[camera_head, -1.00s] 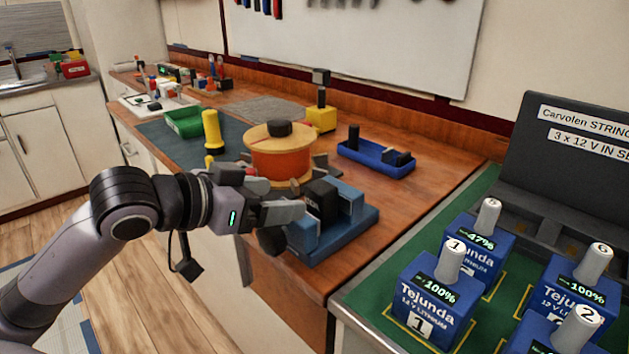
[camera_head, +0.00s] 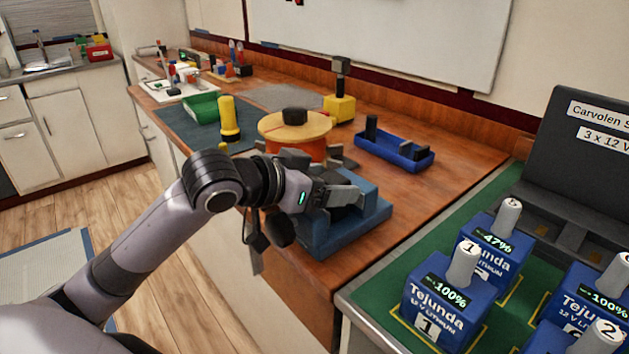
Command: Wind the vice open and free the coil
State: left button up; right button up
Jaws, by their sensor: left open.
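The blue vice (camera_head: 346,232) stands at the front edge of the wooden bench. A dark round knob (camera_head: 279,232) sticks out on its near left side. My left gripper (camera_head: 345,190) is open, with its grey fingers over the vice's jaws. A dark piece between the jaws is mostly hidden by my fingers, and I cannot tell whether it is the coil or whether they touch it. An orange spool (camera_head: 297,148) with a pale wooden flange and a black hub stands just behind the vice. My right gripper is out of view.
A blue tray (camera_head: 395,158) lies behind right of the vice. A yellow block with a black post (camera_head: 340,106), a yellow torch-like cylinder (camera_head: 228,115) and a green bin (camera_head: 199,108) stand farther back. Blue batteries (camera_head: 447,305) stand on a green mat at the right.

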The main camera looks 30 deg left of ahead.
pick_arm(q)
jog(key=shift+c, duration=0.4)
jog(key=c, duration=1.1)
jog(key=shift+s+a, duration=0.15)
jog(key=shift+s, duration=0.35)
jog(key=o, duration=1.3)
jog(key=shift+c, duration=0.2)
jog(key=shift+s, duration=0.1)
